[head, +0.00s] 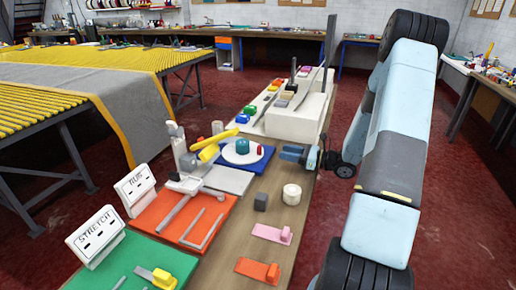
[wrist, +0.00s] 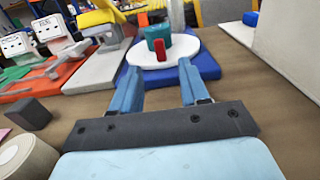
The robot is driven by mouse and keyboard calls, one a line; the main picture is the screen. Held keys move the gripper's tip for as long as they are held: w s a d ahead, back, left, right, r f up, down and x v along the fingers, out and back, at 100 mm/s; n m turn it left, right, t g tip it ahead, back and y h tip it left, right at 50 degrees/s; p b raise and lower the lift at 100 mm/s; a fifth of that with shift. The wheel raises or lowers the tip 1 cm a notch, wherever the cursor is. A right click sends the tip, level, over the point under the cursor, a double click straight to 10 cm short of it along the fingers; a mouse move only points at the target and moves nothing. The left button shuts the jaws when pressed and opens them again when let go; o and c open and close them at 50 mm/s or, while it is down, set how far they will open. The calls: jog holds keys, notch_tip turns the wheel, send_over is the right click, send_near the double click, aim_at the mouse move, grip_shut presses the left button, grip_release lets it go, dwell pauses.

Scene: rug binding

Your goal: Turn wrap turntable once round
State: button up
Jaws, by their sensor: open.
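The wrap turntable is a white disc (head: 233,158) on a blue base (head: 262,163), near the middle of the bench. A teal roll (head: 242,146) stands on the disc. In the wrist view the disc (wrist: 186,55) lies just ahead, with the teal roll (wrist: 156,33) and an upright red tab (wrist: 162,49) on its near side. My gripper (head: 284,152) is at the right of the turntable, low over the bench. In the wrist view my gripper (wrist: 159,76) is open and empty, its fingers pointing at the disc. The tips are near the blue base; contact cannot be told.
A yellow-headed tool (head: 208,153) stands left of the turntable. A grey block (head: 261,202) and a cream roll (head: 292,194) sit in front. Orange (head: 170,222) and green boards lie nearer. A white stand (head: 297,122) is behind. Bare wood lies around my gripper.

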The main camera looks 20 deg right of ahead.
aim_at(260, 147)
jog(key=x, duration=1.1)
jog(key=shift+w+a, duration=0.2)
jog(key=shift+a, duration=0.05)
jog(key=shift+c, duration=0.3)
jog(key=c, duration=0.8)
grip_shut()
jog(key=shift+d, duration=0.1)
